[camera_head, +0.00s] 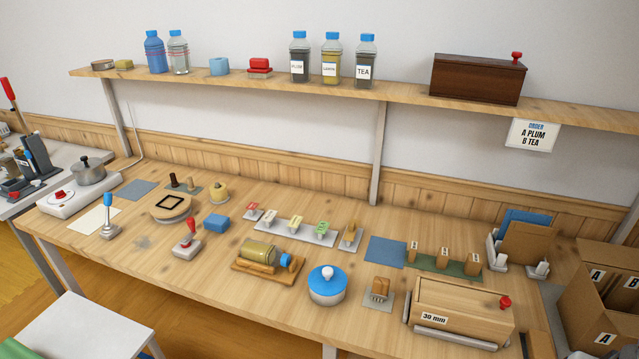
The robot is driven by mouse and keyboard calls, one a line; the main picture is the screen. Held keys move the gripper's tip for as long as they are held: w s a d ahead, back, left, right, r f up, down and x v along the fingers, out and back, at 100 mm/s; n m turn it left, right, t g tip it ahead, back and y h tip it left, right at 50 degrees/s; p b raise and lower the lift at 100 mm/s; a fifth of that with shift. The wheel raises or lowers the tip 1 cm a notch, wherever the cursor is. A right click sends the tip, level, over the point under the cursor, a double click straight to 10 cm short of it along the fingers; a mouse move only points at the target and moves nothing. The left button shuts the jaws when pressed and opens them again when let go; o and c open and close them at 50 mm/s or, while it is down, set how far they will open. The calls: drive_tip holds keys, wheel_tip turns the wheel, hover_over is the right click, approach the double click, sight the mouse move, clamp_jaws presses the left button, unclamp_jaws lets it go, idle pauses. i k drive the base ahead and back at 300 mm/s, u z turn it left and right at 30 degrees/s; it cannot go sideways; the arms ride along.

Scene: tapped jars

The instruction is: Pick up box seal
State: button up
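No label in view reads box seal, so I cannot tell for sure which thing it is. Stamp-like things on the wooden table (200,290) are a blue-handled one (108,220) at the left, standing upright by a cream sheet, and a red-handled one (187,241) on a pale base. Several small pale blocks with coloured marks stand on a grey strip at the middle; one has a green mark (322,230). A wooden block with slots (379,289) stands on a grey plate near the front. My gripper is not in view.
A shelf (200,80) above carries bottles, labelled jars and a dark wooden box (478,78). Open cartons (600,300) stand at the right.

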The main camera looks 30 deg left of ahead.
sight(252, 206)
drive_tip(key=u, duration=0.7)
drive_tip(key=i, duration=0.4)
drive_tip(key=u, duration=1.15)
